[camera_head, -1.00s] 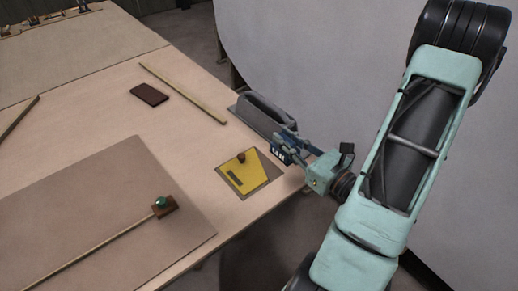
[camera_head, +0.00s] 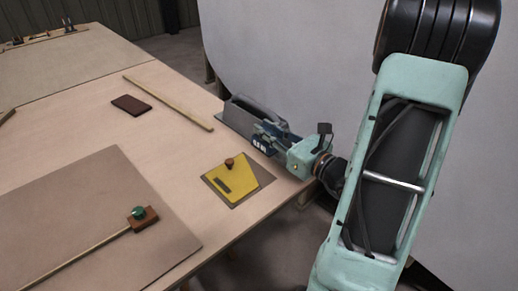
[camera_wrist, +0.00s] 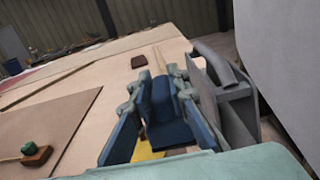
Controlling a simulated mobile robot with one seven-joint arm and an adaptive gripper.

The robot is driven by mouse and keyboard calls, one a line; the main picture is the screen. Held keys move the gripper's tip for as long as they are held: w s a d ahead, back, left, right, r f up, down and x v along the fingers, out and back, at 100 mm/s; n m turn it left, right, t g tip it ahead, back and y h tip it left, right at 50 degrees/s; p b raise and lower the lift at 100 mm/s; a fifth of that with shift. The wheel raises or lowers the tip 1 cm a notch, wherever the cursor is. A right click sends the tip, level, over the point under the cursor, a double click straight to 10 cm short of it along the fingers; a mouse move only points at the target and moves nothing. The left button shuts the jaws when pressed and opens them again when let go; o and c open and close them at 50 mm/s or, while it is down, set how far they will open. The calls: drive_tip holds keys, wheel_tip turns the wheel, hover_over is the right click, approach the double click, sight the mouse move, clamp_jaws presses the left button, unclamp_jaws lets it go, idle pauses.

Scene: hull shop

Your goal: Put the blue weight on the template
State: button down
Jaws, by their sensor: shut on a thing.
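The blue weight (camera_head: 259,146) is a dark blue block with a pale label. My gripper (camera_head: 266,138) is shut on it. In the wrist view the weight (camera_wrist: 168,117) stands between the two fingers. The template (camera_head: 243,178) is a yellow plate with a brown knob (camera_head: 229,162) and a dark slot, lying on a grey-brown sheet (camera_head: 262,183) near the table's right edge. The weight is behind and right of the template in the head view, apart from it. Part of the yellow template (camera_wrist: 148,154) shows below the weight in the wrist view. The weight's underside is hidden.
A grey handled block (camera_head: 240,116) stands close beside my gripper, and fills the right of the wrist view (camera_wrist: 232,100). A wooden strip (camera_head: 170,103), a dark brown block (camera_head: 131,105) and a large brown board (camera_head: 80,215) with a green-knobbed piece (camera_head: 138,212) lie on the table.

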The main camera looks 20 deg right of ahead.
drive_tip(key=shift+w+d+f+b, duration=0.1)
drive_tip(key=shift+w+f+b, duration=0.35)
drive_tip(key=shift+w+f, duration=0.8)
drive_tip(key=shift+w+d+f+b, duration=0.1)
drive_tip(key=shift+w+f+b, duration=0.55)
drive_tip(key=shift+f, duration=1.15)
drive_tip(key=shift+w+f+b, duration=0.3)
drive_tip(key=shift+w+f, duration=0.85)
drive_tip(key=shift+f, duration=0.35)
drive_tip(key=shift+f, duration=0.2)
drive_tip(key=c, duration=2.1)
unclamp_jaws()
